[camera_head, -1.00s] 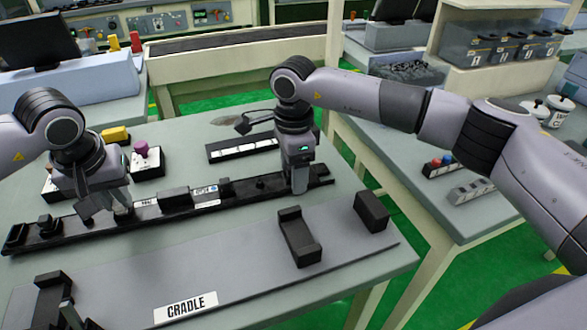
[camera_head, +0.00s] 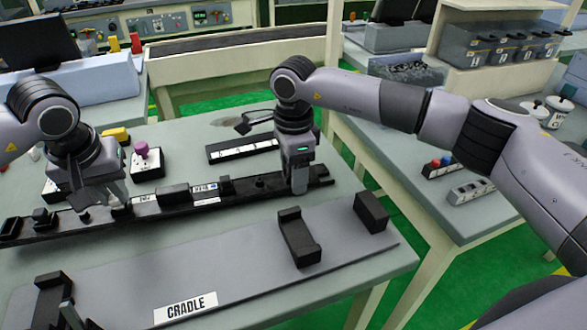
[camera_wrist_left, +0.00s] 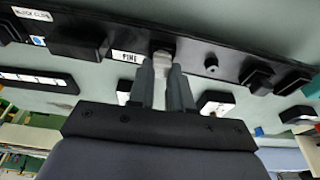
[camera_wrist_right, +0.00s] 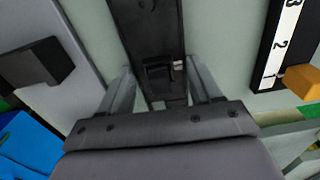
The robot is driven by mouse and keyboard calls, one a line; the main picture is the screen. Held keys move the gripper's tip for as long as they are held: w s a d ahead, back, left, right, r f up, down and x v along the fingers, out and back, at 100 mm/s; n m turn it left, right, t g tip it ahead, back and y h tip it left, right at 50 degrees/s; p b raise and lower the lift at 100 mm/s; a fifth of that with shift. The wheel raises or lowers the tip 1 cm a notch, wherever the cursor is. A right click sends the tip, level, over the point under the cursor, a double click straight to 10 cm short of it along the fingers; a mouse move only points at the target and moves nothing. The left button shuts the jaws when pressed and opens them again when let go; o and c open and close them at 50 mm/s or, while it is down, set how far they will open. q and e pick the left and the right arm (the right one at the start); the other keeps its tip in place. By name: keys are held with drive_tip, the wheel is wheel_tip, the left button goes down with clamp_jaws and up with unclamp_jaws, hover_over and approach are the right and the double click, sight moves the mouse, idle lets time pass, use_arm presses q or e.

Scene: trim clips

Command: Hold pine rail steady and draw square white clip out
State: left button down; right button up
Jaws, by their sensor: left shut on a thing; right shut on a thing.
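The pine rail (camera_head: 235,196) is a long black bar lying across the table, with a white PINE label (camera_wrist_left: 127,57) near its middle. The square white clip (camera_wrist_left: 163,49) sits at the rail beside that label. My left gripper (camera_wrist_left: 160,68) is shut on the clip, its fingertips either side of it at the rail's edge. I cannot tell how deep the clip sits. In the head view my left gripper (camera_head: 100,207) is over the rail's left part. My right gripper (camera_head: 299,190) is shut across the rail near its right end; in the right wrist view its fingers flank the rail (camera_wrist_right: 150,30).
A grey board marked CRADLE (camera_head: 185,305) with black brackets (camera_head: 298,240) lies in front of the rail. Behind the rail are a black strip with white labels (camera_head: 240,150) and a box with a purple knob (camera_head: 146,160). Other black blocks stand along the rail.

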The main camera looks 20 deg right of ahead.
use_arm(q)
drive_tip(key=shift+r, duration=0.35)
drive_tip(key=c, duration=1)
unclamp_jaws()
drive_tip(key=shift+f, duration=0.15)
drive_tip(key=shift+o, duration=0.2)
drive_tip(key=v, duration=1.2)
drive_tip(key=shift+c, duration=0.3)
